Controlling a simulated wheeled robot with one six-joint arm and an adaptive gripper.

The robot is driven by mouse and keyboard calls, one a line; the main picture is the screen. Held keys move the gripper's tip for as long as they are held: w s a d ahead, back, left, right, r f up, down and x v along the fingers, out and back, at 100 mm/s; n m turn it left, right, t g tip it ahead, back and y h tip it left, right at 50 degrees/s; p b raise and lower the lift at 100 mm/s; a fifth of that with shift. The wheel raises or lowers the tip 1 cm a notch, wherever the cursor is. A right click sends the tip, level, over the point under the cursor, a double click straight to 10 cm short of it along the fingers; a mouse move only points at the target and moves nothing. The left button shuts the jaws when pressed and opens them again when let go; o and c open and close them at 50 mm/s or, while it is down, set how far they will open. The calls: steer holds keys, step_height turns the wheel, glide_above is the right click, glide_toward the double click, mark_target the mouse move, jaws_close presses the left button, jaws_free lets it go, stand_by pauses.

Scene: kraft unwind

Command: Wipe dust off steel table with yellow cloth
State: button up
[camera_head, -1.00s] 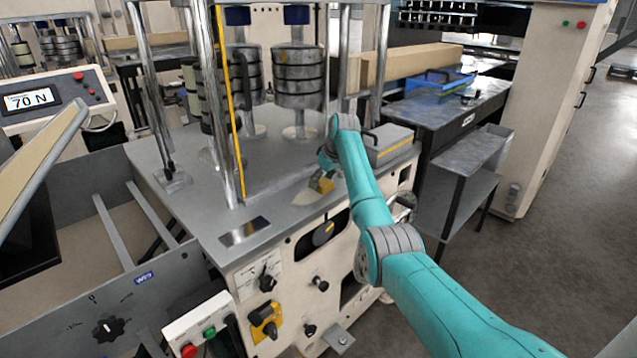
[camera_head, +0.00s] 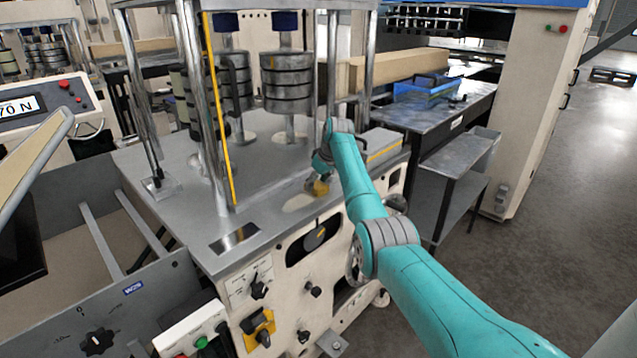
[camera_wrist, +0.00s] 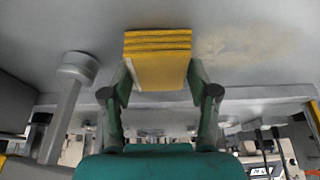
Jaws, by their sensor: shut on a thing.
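The yellow cloth (camera_wrist: 157,62) is a folded pad held between the two fingers of my gripper (camera_wrist: 158,85) in the wrist view. My gripper is shut on it. In the head view the cloth (camera_head: 318,187) shows small and partly hidden by my gripper, at or just above the tabletop. The grey steel table (camera_head: 265,205) is the top of the cream machine. A pale beige dust patch (camera_head: 298,202) lies on it just left of the cloth, near the front edge. The dust (camera_wrist: 232,42) also shows right of the cloth in the wrist view. I cannot tell whether the cloth touches the surface.
Steel posts (camera_head: 213,110) and stacked round weights (camera_head: 286,82) stand on the table behind the dust. A grey box (camera_head: 382,147) with a yellow stripe sits to the right. A dark metal plate (camera_head: 234,238) lies near the front left edge. Bare tabletop lies left of the dust.

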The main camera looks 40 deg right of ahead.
mark_target(301, 195)
steer(key=shift+s+a+f, duration=0.1)
steer(key=shift+a+f, duration=0.05)
steer(key=shift+a, duration=1.85)
steer(key=shift+a+r, duration=0.15)
steer(key=shift+a, duration=1.05)
steer(key=shift+a+r, duration=0.1)
steer(key=shift+a, duration=1.1)
steer(key=shift+s+a+f, duration=0.1)
steer(key=shift+a+f, duration=0.1)
steer(key=shift+a, duration=1.8)
steer(key=shift+a+r, duration=0.1)
steer(key=shift+a, duration=1.3)
steer(key=shift+w+d, duration=0.1)
steer(key=shift+w, duration=0.25)
steer(key=shift+d, duration=2.05)
steer(key=shift+w+d+r, duration=0.1)
steer(key=shift+w+d, duration=0.05)
steer(key=shift+d, duration=2.9)
